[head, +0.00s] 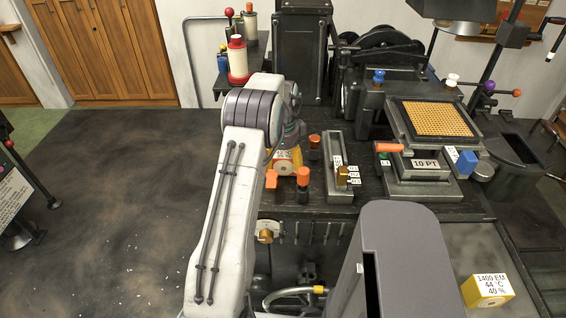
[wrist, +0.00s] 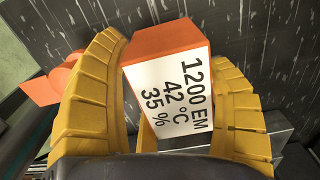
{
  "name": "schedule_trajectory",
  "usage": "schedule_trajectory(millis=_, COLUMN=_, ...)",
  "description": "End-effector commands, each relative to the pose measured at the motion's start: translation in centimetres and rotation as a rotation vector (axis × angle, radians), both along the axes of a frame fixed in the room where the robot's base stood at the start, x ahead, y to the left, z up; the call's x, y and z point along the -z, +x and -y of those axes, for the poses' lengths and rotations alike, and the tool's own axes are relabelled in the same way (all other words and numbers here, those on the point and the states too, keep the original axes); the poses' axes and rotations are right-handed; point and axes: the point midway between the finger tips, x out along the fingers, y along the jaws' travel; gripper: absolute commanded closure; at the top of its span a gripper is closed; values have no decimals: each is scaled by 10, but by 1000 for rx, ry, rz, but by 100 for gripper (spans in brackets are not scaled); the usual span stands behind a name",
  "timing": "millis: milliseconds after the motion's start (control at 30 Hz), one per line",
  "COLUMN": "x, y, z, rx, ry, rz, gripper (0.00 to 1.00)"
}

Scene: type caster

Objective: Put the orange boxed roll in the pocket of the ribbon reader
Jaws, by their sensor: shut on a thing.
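The orange boxed roll (wrist: 165,42) is between the two yellow fingers of my gripper (wrist: 155,110) in the wrist view. Its white label reads 1200 EM, 42 °C, 35 %. In the head view the boxed roll (head: 287,164) shows partly beyond my forearm, at the left edge of the dark bench, with a round mark on its near end. My gripper is shut on it. Orange-capped posts (head: 303,178) stand close to its right. No part is clearly labelled as the ribbon reader, and I cannot make out its pocket.
A grey block with labels (head: 340,165) stands right of the posts. A machine with an orange grid top and a 10 PT plate (head: 425,163) is further right. A yellow boxed roll (head: 488,291) marked 1400 EM lies at lower right.

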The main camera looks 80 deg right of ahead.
Motion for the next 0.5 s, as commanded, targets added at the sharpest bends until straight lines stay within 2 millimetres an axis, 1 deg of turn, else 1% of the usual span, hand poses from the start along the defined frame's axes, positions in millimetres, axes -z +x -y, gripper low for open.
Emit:
schedule_trajectory(millis=67, x=3, y=0, z=0, rx=0, ry=-1, rz=0, gripper=62)
schedule_trajectory(millis=100, x=3, y=0, z=0, rx=0, ry=0, rz=0, gripper=23)
schedule_trajectory(millis=367, x=2, y=0, z=0, rx=0, ry=1, rz=0, gripper=0)
schedule_trajectory(millis=500, x=2, y=0, z=0, rx=0, ry=0, rz=0, gripper=0)
